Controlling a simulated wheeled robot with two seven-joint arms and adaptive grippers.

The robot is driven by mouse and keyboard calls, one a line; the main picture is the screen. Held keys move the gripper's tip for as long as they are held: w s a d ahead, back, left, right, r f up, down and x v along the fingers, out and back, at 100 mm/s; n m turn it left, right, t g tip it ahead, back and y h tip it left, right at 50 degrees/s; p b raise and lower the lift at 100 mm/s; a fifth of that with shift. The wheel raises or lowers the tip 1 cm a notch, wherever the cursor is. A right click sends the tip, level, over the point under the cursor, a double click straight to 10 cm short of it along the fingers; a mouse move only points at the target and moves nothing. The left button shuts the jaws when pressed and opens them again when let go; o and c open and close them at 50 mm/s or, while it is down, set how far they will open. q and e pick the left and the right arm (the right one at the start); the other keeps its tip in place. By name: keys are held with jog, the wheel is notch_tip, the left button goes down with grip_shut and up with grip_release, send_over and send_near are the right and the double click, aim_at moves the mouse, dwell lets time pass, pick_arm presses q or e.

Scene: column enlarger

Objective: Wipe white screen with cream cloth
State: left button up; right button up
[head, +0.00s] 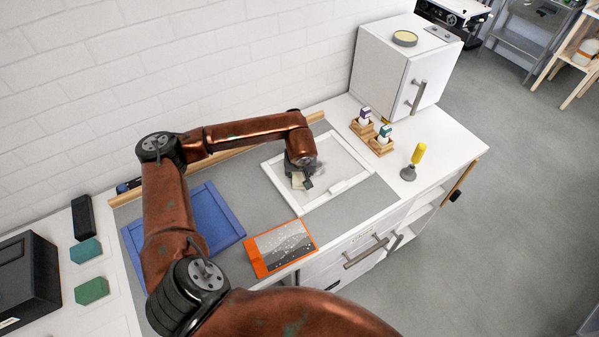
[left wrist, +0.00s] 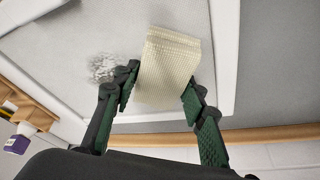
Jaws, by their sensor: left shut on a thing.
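The white screen (head: 346,156) lies flat on the grey mat, a pale panel in a white frame with a small white handle or tab on its near side. My left gripper (head: 302,182) is over the left part of the screen, shut on the cream cloth (head: 297,179). In the left wrist view the cloth (left wrist: 168,66) hangs between the green fingers, over the panel near its frame. A speckled whitish patch (left wrist: 103,66) shows on the panel beside the left finger. Whether the cloth touches the panel cannot be told. My right gripper is not in view.
A blue frame (head: 205,218) and an orange-edged picture (head: 281,246) lie left of the screen. Small bottles in wooden holders (head: 380,143) and a yellow-handled tool (head: 415,160) stand to the right. A white cabinet (head: 403,70) stands behind; a wooden strip runs along the wall.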

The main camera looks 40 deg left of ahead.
aim_at(324, 163)
pick_arm(q)
jog(key=shift+f, duration=0.3)
jog(key=shift+w+d+f+b, duration=0.1)
jog(key=shift+w+d+b, duration=0.15)
jog(key=shift+w+b, duration=0.3)
jog(key=shift+w+d+b, duration=0.25)
jog(key=shift+w+b, duration=0.05)
jog(key=shift+w, duration=0.4)
jog(key=shift+w+d+b, duration=0.25)
jog(key=shift+w+b, duration=0.05)
jog(key=shift+w, duration=0.35)
jog(key=shift+w+d+b, duration=0.2)
jog(key=shift+w+b, duration=0.05)
jog(key=shift+w, duration=0.35)
jog(key=shift+w+d+b, duration=0.25)
jog(key=shift+w+b, duration=0.05)
jog(key=shift+w, duration=0.35)
jog(key=shift+w+d+b, duration=0.2)
jog(key=shift+w+b, duration=0.15)
jog(key=shift+w, duration=0.3)
jog(key=shift+w+d+b, duration=0.25)
jog(key=shift+w+b, duration=0.05)
jog(key=shift+w, duration=0.35)
jog(key=shift+w+d, duration=0.2)
jog(key=shift+w, duration=0.4)
